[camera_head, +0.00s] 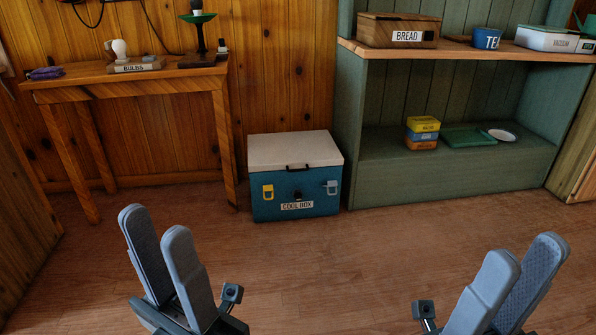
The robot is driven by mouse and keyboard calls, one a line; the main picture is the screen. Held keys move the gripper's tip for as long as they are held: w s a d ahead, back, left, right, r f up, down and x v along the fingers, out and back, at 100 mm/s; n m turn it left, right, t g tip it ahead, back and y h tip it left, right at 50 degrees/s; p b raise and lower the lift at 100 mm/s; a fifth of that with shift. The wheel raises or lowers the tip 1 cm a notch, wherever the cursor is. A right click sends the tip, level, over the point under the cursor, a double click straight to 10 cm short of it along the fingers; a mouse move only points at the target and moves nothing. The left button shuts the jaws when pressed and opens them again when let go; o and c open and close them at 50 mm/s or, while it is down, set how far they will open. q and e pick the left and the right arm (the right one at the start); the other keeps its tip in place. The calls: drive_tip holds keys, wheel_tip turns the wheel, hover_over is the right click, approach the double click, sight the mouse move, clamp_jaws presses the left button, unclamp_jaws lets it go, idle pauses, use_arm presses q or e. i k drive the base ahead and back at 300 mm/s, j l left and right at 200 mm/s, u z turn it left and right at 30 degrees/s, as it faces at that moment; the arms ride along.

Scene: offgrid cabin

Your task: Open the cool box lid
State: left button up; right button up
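The cool box (297,208) stands on the floor against the back wall, between a wooden table and a green shelf unit. It has a blue body and a label on its front. Its white lid (293,149) lies flat and closed, with a dark handle (298,167) at the front edge. A yellow latch (268,191) is on the front left and a grey latch (331,188) on the front right. My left gripper (157,228) is open and empty, in front of and left of the box. My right gripper (524,262) is open and empty, at the lower right, apart from the box.
The wooden table (150,78) at left holds a bulbs box (136,66) and a dark lamp stand. The green shelf unit (450,178) at right holds a bread box (398,30), a blue tea tin (487,38) and stacked tins (422,133). The floor before the box is clear.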

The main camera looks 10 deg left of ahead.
sight(304, 150)
drive_tip(key=i+j+z, duration=0.1)
drive_tip(key=i+j, duration=1.9)
drive_tip(key=j, duration=0.15)
drive_tip(key=l+z, duration=0.05)
